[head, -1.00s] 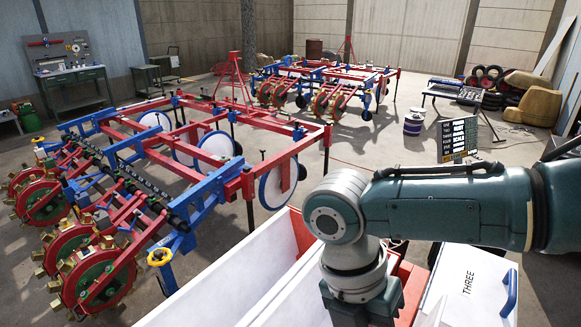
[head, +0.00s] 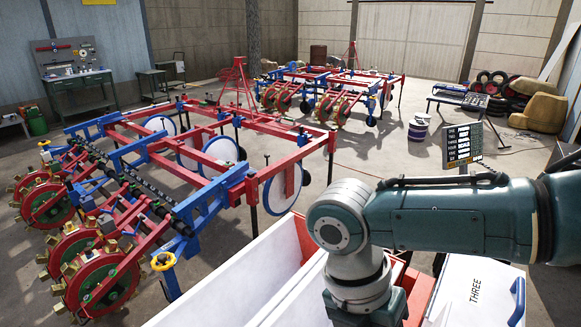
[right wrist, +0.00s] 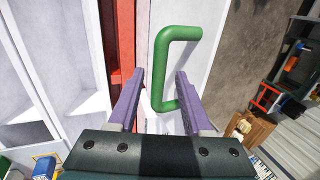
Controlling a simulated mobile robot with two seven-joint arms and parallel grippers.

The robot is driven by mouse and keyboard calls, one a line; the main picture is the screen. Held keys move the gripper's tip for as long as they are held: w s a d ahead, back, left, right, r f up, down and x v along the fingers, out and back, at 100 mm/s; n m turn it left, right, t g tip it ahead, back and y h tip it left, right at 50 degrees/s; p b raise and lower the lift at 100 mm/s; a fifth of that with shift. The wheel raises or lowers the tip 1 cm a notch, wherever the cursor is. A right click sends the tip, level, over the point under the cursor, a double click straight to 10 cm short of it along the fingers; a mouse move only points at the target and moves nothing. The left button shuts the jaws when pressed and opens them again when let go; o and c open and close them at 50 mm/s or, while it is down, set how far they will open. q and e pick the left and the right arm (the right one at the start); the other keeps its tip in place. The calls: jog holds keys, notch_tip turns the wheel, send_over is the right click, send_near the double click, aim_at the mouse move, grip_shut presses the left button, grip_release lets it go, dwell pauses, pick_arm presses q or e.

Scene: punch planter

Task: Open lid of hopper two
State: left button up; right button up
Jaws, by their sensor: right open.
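In the right wrist view, a green handle (right wrist: 160,70) stands on a white panel (right wrist: 205,30), which looks like a hopper lid. My right gripper (right wrist: 160,76) is open, with its two purple fingers on either side of the handle's lower part. I cannot tell whether they touch it. No label shows on this lid. In the head view, a white lid marked THREE (head: 475,290) has a blue handle (head: 517,302) at the lower right. My right gripper is hidden below the forearm there. My left gripper is not in view.
Open white bins (head: 235,280) lie left of my right arm, and a red panel (right wrist: 130,50) runs beside the green-handled lid. A red and blue planter frame (head: 200,165) fills the left side. A black sign (head: 462,143) stands beyond my arm.

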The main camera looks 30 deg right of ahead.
jog(key=b+v, duration=0.1)
jog(key=v, duration=0.9)
